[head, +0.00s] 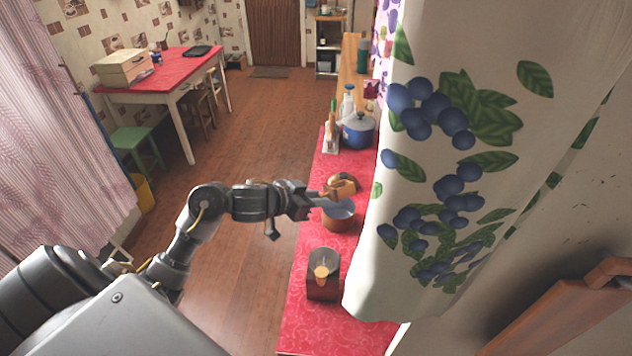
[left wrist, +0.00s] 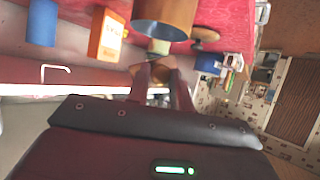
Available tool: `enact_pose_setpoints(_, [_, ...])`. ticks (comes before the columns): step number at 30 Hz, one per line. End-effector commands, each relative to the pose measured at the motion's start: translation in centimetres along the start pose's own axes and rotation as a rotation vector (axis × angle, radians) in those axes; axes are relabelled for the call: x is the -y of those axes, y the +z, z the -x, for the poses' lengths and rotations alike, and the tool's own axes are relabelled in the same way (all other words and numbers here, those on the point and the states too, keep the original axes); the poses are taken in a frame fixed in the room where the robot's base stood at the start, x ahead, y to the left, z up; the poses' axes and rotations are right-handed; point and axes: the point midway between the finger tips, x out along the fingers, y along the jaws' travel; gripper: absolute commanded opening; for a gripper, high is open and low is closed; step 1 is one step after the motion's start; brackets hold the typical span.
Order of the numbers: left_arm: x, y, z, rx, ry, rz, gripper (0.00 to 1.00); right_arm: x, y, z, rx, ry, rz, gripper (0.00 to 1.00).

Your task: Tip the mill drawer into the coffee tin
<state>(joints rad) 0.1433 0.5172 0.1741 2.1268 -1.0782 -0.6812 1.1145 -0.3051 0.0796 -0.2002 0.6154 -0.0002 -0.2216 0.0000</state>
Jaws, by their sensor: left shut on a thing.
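My left gripper (head: 318,197) reaches in from the left over the red counter and is shut on a small wooden piece, apparently the mill drawer (head: 340,191). In the left wrist view it shows between the fingers (left wrist: 153,78). I cannot tell its tilt or whether it holds grounds. Just below and beside it stands a round brown open container with a grey inside, apparently the coffee tin (head: 342,224); its wall shows in the left wrist view (left wrist: 180,10). I cannot tell whether drawer and rim touch. My right gripper is out of view.
A dark box with a yellowish piece on top (head: 322,288) stands nearer on the counter. A brown rounded thing (head: 348,181) lies just behind the drawer. A blue pot (head: 358,132) stands farther back. A berry-print curtain (head: 450,170) hangs along the right side.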

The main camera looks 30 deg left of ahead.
Motion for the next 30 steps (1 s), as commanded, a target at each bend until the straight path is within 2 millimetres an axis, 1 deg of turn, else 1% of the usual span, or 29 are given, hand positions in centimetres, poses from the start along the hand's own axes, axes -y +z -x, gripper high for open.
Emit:
enact_pose_setpoints(1, [0.2, -0.8, 0.4, 0.023, 0.054, 0.115, 0.04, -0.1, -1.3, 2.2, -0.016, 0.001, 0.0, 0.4])
enact_pose_setpoints(2, [0.3, -0.4, 0.1, 0.035, 0.092, 0.186, 0.04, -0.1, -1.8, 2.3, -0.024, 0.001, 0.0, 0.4])
enact_pose_setpoints(3, [0.2, -0.5, 0.2, 0.048, 0.119, 0.235, 0.04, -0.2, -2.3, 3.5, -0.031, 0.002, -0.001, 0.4])
enact_pose_setpoints(4, [0.1, -0.5, 0.2, 0.053, 0.134, 0.264, 0.04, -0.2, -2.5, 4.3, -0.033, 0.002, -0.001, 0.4])
enact_pose_setpoints(7, [0.2, -0.3, 0.1, 0.071, 0.186, 0.364, 0.04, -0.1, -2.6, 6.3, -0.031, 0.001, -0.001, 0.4])
enact_pose_setpoints(11, [0.3, 0.0, -0.1, 0.094, 0.254, 0.499, 0.04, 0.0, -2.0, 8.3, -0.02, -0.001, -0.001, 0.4])
enact_pose_setpoints(12, [0.5, 0.8, -0.6, 0.102, 0.283, 0.553, 0.04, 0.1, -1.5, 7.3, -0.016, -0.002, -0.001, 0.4])
enact_pose_setpoints(16, [0.6, 1.1, -0.7, 0.128, 0.358, 0.696, 0.04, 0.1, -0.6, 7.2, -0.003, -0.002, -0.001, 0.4])
enact_pose_setpoints(19, [0.6, 1.1, -0.8, 0.139, 0.39, 0.759, 0.04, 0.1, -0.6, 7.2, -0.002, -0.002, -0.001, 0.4])
enact_pose_setpoints(23, [0.6, 1.1, -0.8, 0.144, 0.408, 0.79, 0.04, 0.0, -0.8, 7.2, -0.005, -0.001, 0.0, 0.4])
enact_pose_setpoints(30, [0.6, 1.1, -0.8, 0.145, 0.408, 0.791, 0.04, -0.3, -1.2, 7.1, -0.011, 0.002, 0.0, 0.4])
